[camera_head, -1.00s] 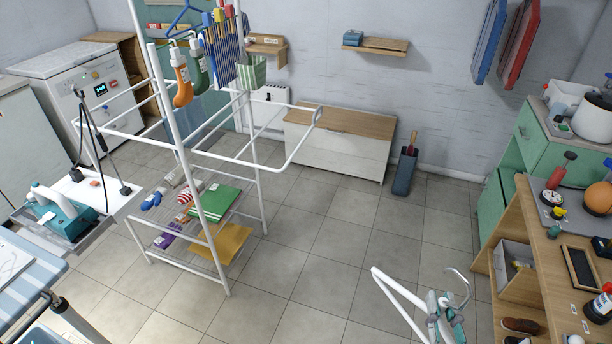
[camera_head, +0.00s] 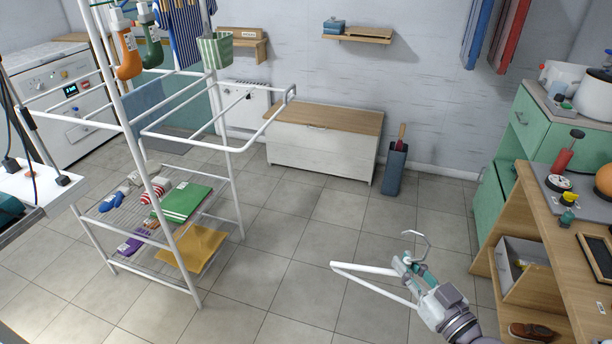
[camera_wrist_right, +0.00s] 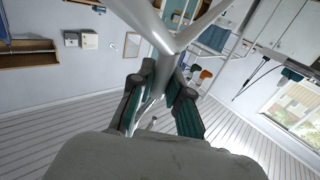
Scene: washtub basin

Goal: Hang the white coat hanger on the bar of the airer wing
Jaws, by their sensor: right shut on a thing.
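The white coat hanger (camera_head: 358,268) is held in my right gripper (camera_head: 412,268), low at the right of the head view. Its hook points up and its body reaches to the left. In the right wrist view the gripper (camera_wrist_right: 163,100) is shut on the hanger (camera_wrist_right: 172,40) near its neck. The airer (camera_head: 152,190) stands at the left. Its near wing bar (camera_head: 268,126) sticks out toward the right and looks empty. A wide gap of floor separates hanger and wing. My left gripper is not in view.
The airer's lower shelf holds folded cloths (camera_head: 186,203). A white chest (camera_head: 318,146) stands against the back wall, with a dark bin (camera_head: 395,168) beside it. A wooden bench (camera_head: 560,245) with tools is at the right. The tiled floor between is clear.

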